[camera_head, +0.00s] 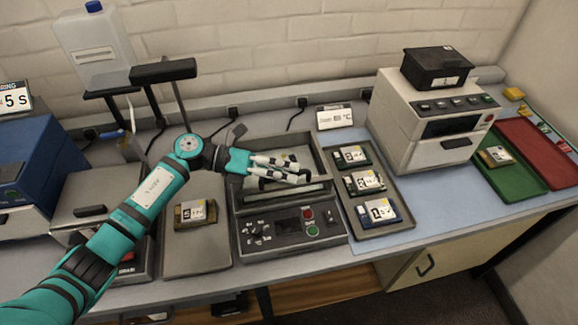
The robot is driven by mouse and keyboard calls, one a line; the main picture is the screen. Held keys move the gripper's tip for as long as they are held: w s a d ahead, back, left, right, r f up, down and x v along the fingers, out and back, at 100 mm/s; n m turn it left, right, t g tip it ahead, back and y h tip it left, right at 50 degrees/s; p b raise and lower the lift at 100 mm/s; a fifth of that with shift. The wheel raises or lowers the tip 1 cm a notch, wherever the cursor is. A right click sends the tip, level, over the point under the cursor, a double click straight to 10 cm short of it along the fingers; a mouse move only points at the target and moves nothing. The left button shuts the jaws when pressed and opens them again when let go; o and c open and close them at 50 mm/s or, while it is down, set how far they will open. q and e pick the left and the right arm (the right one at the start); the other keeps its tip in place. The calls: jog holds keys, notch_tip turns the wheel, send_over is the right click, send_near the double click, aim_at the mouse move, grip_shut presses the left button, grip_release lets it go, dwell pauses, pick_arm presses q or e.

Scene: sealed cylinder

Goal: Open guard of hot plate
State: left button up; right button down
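The hot plate appears to be the dark grey unit in the middle of the bench, with a front control panel (290,230) carrying knobs, a small screen, and red and green buttons. Behind the panel is a framed recess, with a grey bar (285,194) along its front that may be part of the guard. My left gripper (305,173) is over this recess, its two light fingers pointing right. The fingers lie close together with a narrow gap; whether they hold anything is unclear. They and the hand hide part of the recess. My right gripper is out of view.
A tray (390,228) with several labelled modules lies right of the unit. A grey plate (197,255) with one module lies left. A white machine (398,128) topped by a black box (436,82) stands farther right. A black-topped stand (163,71) rises behind my arm.

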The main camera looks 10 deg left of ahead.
pick_arm(q)
jog(key=shift+d+f, duration=0.15)
jog(key=shift+d, duration=0.3)
grip_shut()
